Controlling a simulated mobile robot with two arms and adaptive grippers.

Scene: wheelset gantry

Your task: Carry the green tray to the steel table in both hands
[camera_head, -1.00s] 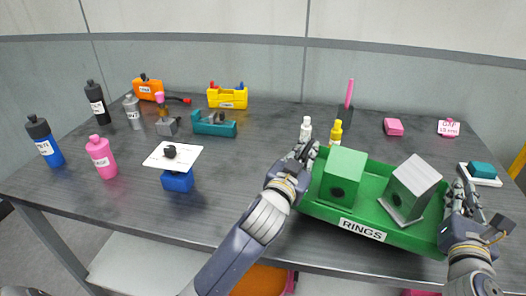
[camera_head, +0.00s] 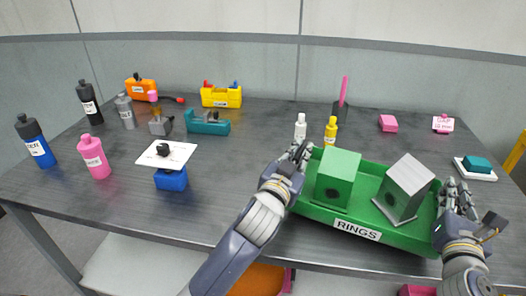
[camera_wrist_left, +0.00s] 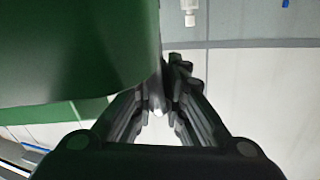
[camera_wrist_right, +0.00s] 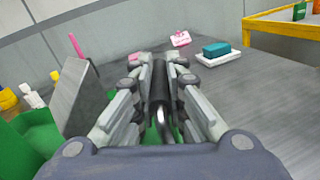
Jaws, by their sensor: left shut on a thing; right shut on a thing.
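The green tray (camera_head: 313,211), labelled RINGS, is at the front right of the dark-topped table in the head view. A green block (camera_head: 338,180) and a grey block (camera_head: 404,190), each with a dark round mark, stand in it; the grey one looks tilted. My left gripper (camera_head: 300,155) is shut on the tray's left end. In the left wrist view the tray's green wall (camera_wrist_left: 75,50) fills the upper left. My right gripper (camera_head: 457,192) is shut at the tray's right end, on a dark bar-like handle (camera_wrist_right: 160,85) in the right wrist view. Whether the tray touches the tabletop is unclear.
The dark tabletop (camera_head: 230,221) holds bottles at left, a blue block under a white plate (camera_head: 168,155), and teal and yellow fixtures behind. White and yellow bottles (camera_head: 331,131) stand close behind the tray. A teal block on a white dish (camera_head: 475,166) is near the right gripper.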

